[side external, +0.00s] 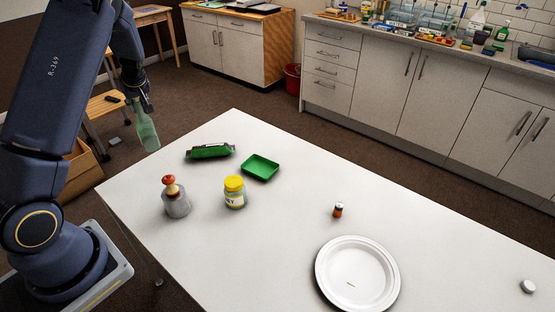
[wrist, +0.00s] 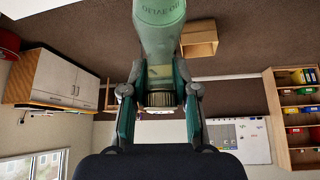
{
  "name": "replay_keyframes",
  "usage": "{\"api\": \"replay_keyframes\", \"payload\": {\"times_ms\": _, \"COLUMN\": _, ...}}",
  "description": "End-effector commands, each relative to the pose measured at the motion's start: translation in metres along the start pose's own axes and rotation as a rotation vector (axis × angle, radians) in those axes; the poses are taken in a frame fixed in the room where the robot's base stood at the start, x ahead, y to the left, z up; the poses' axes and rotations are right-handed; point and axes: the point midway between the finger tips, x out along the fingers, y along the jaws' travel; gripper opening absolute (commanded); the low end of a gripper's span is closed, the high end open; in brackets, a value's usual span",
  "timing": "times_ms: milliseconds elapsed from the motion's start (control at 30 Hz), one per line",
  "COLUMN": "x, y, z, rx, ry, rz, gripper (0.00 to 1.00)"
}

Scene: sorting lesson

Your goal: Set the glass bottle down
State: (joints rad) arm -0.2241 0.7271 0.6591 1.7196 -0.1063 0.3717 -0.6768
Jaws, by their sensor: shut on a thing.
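The glass bottle (side external: 147,134) is pale green and see-through. My gripper (side external: 146,104) is shut on its narrow upper part and holds it in the air, slightly tilted, base downward. In the side view it shows near the back left edge of the white table (side external: 290,220); its exact height over or beside the table is hard to tell. In the wrist view, the bottle (wrist: 160,28) reaches up out of the frame from between the fingers of my gripper (wrist: 160,92), with raised lettering on its body.
On the table stand a dark green object (side external: 209,152), a green tray (side external: 261,167), a yellow-lidded jar (side external: 234,195), a grey container (side external: 177,207) with a red-topped thing, a small battery-like cylinder (side external: 338,210), a white plate (side external: 330,267) and a white cap (side external: 528,287). The table's right part has free room.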

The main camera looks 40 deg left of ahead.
Motion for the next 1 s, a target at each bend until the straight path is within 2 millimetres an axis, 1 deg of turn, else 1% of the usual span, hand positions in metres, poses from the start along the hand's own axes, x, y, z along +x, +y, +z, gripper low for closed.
{"api": "replay_keyframes", "payload": {"times_ms": 33, "x": 0.012, "y": 0.008, "z": -0.006, "rx": 0.001, "ry": 0.002, "rz": -0.003, "gripper": 0.0}}
{"api": "replay_keyframes", "payload": {"times_ms": 67, "x": 0.019, "y": 0.013, "z": -0.008, "rx": 0.001, "ry": 0.001, "rz": -0.002, "gripper": 0.0}}
{"api": "replay_keyframes", "payload": {"times_ms": 100, "x": 0.03, "y": 0.017, "z": -0.006, "rx": 0.001, "ry": 0.0, "rz": -0.004, "gripper": 0.0}}
{"api": "replay_keyframes", "payload": {"times_ms": 200, "x": 0.052, "y": 0.028, "z": -0.006, "rx": 0.002, "ry": 0.001, "rz": -0.002, "gripper": 0.0}}
{"api": "replay_keyframes", "payload": {"times_ms": 300, "x": 0.067, "y": 0.035, "z": -0.006, "rx": 0.001, "ry": 0.001, "rz": -0.001, "gripper": 0.0}}
{"api": "replay_keyframes", "payload": {"times_ms": 533, "x": 0.082, "y": 0.043, "z": -0.006, "rx": 0.0, "ry": 0.001, "rz": 0.001, "gripper": 0.0}}
{"api": "replay_keyframes", "payload": {"times_ms": 733, "x": 0.106, "y": 0.043, "z": 0.01, "rx": 0.0, "ry": 0.0, "rz": -0.001, "gripper": 0.0}}
{"api": "replay_keyframes", "payload": {"times_ms": 1000, "x": 0.108, "y": 0.043, "z": 0.011, "rx": 0.0, "ry": 0.001, "rz": 0.001, "gripper": 0.0}}
